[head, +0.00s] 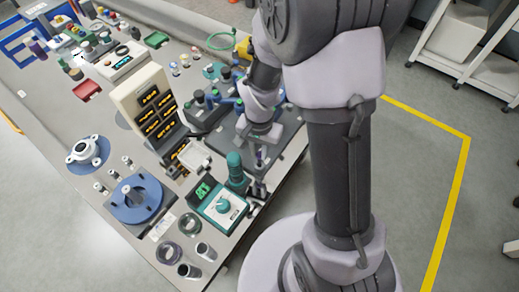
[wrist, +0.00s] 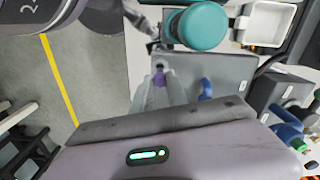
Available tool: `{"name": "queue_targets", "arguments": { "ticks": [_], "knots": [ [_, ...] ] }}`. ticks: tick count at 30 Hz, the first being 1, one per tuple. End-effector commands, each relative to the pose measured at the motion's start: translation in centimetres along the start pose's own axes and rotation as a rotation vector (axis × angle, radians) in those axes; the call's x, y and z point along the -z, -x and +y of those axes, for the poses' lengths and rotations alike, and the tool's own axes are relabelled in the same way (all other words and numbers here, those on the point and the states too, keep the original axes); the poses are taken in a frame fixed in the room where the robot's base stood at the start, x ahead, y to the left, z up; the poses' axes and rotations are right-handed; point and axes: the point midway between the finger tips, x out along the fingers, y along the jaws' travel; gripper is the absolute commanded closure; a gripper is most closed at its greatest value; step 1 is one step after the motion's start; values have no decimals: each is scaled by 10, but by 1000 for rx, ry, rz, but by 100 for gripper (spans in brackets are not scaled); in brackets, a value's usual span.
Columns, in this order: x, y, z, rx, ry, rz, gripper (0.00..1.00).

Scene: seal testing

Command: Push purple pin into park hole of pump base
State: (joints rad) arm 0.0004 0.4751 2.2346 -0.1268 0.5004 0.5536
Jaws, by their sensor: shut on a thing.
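The purple pin (wrist: 159,79) stands between the two pale fingers of my gripper (wrist: 159,90) in the wrist view. The fingers are shut on it. In the head view the purple pin (head: 259,157) shows just below my gripper (head: 261,145). The pin is over or at the near edge of a grey plate, which I take for the pump base (wrist: 222,70). A small round feature shows beside the pin's far end in the wrist view. I cannot tell whether it is the park hole or whether the pin touches it.
A teal cylinder (wrist: 203,27) stands close to my gripper; it also shows in the head view (head: 235,165). A white tray (wrist: 268,22) and a display tower (head: 150,102) stand nearby. The table is crowded.

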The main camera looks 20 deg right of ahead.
Motion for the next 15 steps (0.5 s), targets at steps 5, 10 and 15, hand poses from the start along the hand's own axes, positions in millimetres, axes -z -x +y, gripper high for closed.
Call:
{"name": "queue_targets", "arguments": {
  "ticks": [5, 10, 15],
  "knots": [
    [0, -8, 0, 0, 0, 0, 100],
    [0, -14, 0, 0, 0, 0, 100],
    [0, -19, 0, 0, 0, 0, 100]
  ]
}}
